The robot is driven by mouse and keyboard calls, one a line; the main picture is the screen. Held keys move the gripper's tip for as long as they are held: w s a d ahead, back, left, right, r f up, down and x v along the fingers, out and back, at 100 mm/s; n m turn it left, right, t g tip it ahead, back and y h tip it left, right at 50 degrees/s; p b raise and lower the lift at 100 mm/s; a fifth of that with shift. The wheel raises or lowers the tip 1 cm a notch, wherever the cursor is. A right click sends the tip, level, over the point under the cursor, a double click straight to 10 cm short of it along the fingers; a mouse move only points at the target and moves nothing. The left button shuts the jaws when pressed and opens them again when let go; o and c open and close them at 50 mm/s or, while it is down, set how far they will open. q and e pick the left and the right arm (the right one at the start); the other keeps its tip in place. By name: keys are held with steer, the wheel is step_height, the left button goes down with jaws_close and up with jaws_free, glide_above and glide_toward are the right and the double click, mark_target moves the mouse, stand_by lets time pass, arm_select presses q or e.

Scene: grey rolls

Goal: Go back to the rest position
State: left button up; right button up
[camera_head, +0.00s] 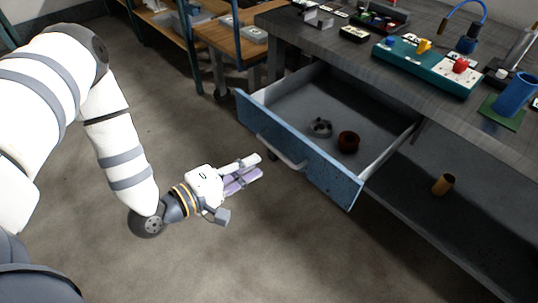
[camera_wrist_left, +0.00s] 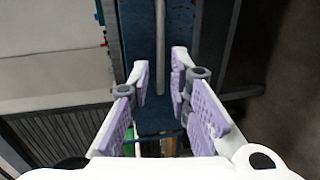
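My left gripper (camera_head: 252,167) is in front of the open blue drawer (camera_head: 318,170) of the grey workbench, a little left of its metal handle (camera_head: 281,152). In the left wrist view the two lilac-padded fingers of the gripper (camera_wrist_left: 161,78) are apart, with nothing held between them. The handle (camera_wrist_left: 161,40) shows as a pale bar beyond the fingertips, in line with the gap. It looks clear of the fingers. My right gripper is in neither view.
The drawer stands out from the bench and holds a grey ring-like part (camera_head: 320,128) and a brown round part (camera_head: 348,141). The workbench top (camera_head: 340,52) carries several items. Floor in front is clear.

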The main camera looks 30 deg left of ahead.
arm_select(q)
steer(key=v, duration=0.3)
steer(key=s+d+f+m+g+y+p, duration=0.1)
steer(key=s+d+f+m+g, duration=0.25)
steer(key=s+f, duration=0.2)
steer(key=s+d+f+m+g+p, duration=0.1)
steer(key=s+d+f+m+g, duration=0.1)
steer(key=s+f+m+g, duration=0.3)
steer(key=s+a+m+g+y, duration=0.1)
steer(key=s+g, duration=0.3)
steer(key=s, duration=0.5)
steer(key=s+a+m+g+y+p, duration=0.1)
steer(key=s+a+m+g+y, duration=0.1)
steer(key=s, duration=0.8)
steer(key=r+m+g+y, duration=0.1)
steer(key=m+g, duration=0.1)
steer(key=shift+s+g, duration=0.2)
steer(key=shift+g, duration=0.15)
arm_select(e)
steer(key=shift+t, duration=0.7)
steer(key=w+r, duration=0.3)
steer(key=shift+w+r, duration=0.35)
arm_select(q)
steer(key=shift+a, duration=0.1)
